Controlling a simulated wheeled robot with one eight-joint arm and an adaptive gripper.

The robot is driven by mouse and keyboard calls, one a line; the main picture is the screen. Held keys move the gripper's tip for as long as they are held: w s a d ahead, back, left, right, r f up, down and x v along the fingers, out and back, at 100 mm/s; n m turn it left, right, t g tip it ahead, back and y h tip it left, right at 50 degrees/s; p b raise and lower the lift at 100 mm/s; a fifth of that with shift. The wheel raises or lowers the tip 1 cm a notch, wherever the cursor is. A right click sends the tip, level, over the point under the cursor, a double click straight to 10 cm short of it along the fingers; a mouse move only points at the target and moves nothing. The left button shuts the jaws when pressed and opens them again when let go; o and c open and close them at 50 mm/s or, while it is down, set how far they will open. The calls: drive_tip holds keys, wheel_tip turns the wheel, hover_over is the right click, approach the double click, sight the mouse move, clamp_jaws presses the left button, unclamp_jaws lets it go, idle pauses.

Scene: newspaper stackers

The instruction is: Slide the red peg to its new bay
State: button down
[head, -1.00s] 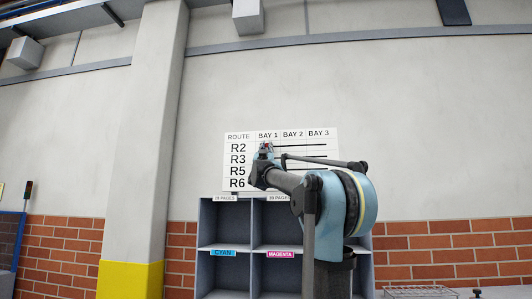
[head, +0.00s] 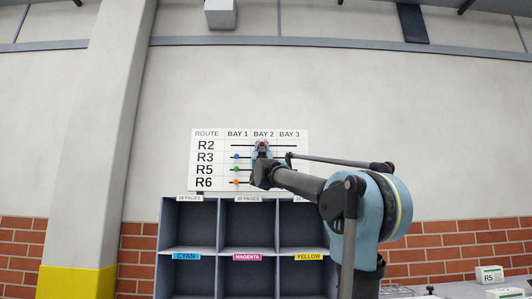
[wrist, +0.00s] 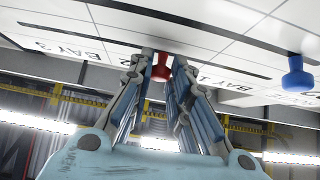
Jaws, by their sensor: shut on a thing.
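The route board (head: 217,134) hangs on the wall with rows R2, R3, R5 and R6 and columns Bay 1 to Bay 3. My gripper (head: 262,147) is at the R2 row, under the Bay 2 heading. It is shut on the red peg (head: 262,144), which shows between the fingertips in the wrist view (wrist: 162,70). A blue peg (head: 237,156), a green peg (head: 236,169) and an orange peg (head: 236,182) sit in Bay 1 on R3, R5 and R6. My gripper and arm hide parts of the lower Bay 2 and Bay 3 lines.
A grey shelf unit (head: 219,236) with Cyan, Magenta and Yellow labels stands below the board. A pillar (head: 97,150) is at the left. White boxes (head: 490,274) lie at the lower right. The wall right of the board is bare.

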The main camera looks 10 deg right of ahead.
drive_tip(key=shift+d, duration=0.45)
drive_tip(key=c, duration=1.5)
unclamp_jaws()
drive_tip(key=shift+s, duration=0.1)
drive_tip(key=v, duration=1.2)
drive_tip(key=shift+f, duration=0.1)
